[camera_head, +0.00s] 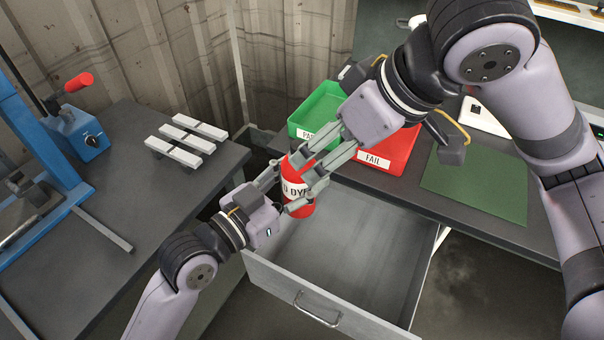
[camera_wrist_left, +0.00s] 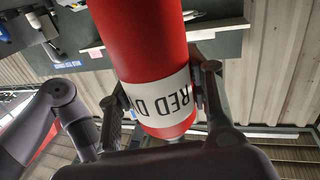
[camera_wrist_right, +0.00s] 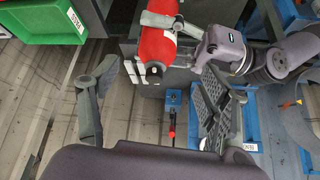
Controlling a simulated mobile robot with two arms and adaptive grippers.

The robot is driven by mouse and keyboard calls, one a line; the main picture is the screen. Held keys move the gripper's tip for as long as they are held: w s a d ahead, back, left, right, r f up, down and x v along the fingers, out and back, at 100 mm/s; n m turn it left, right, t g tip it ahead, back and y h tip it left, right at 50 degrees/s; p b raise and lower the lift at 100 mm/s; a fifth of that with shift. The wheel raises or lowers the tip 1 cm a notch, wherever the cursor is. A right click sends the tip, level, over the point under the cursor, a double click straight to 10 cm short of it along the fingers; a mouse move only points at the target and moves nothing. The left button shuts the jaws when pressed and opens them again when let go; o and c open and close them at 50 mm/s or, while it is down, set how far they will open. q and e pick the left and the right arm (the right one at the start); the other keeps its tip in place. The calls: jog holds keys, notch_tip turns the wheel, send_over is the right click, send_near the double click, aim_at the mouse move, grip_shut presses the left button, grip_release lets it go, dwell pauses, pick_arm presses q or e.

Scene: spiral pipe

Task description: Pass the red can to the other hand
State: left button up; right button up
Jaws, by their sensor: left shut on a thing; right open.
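The red can (camera_head: 296,178) with a white "RED DYE" label is held above the open drawer, slightly tilted in the head view. My left gripper (camera_head: 284,190) is shut on it from the left; in the left wrist view the can (camera_wrist_left: 150,50) sits between both fingers, its label upside down. My right gripper (camera_head: 310,172) comes down from the upper right, its fingers overlapping the can's upper part in the head view. In the right wrist view its fingers (camera_wrist_right: 155,100) are spread wide, and the can (camera_wrist_right: 157,45) shows between and beyond them, not gripped.
An open grey drawer (camera_head: 345,255) lies below. A green PASS bin (camera_head: 318,105) and a red FAIL bin (camera_head: 395,150) stand behind on the bench, with a green mat (camera_head: 475,185) to the right. A blue press (camera_head: 50,165) and white blocks (camera_head: 187,140) occupy the left table.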

jog(key=s+a+f+m+g+y, duration=0.2)
jog(key=s+f+m+g, duration=0.6)
jog(key=f, duration=0.3)
jog(key=s+a+f+m+g+y, duration=0.1)
jog(key=s+f+m+g+y, duration=0.1)
jog(key=s+f+m+g, duration=0.65)
jog(key=s+a+f+t+h, duration=0.1)
jog(key=s+f+h, duration=0.15)
jog(key=f, duration=1.05)
jog(key=s+f+t+h, duration=0.2)
jog(key=s+f, duration=0.2)
jog(key=f, duration=0.9)
jog(key=s+a+f+t+h, duration=0.1)
jog(key=s+f+h, duration=0.15)
jog(key=f, duration=1.05)
jog(key=d+f+n+t, duration=0.3)
jog(key=d+f+t, duration=0.3)
jog(key=f, duration=0.6)
jog(key=s+d+f+n+t, duration=0.1)
jog(key=s+d+f+n, duration=0.2)
jog(key=d, duration=0.4)
jog(key=s+d+f+n+t+h, duration=0.1)
jog(key=s+d+f+n, duration=0.3)
jog(key=d, duration=0.4)
jog(key=shift+f+t+h, duration=0.3)
jog(key=shift+f+t, duration=0.15)
jog(key=shift+f, duration=0.15)
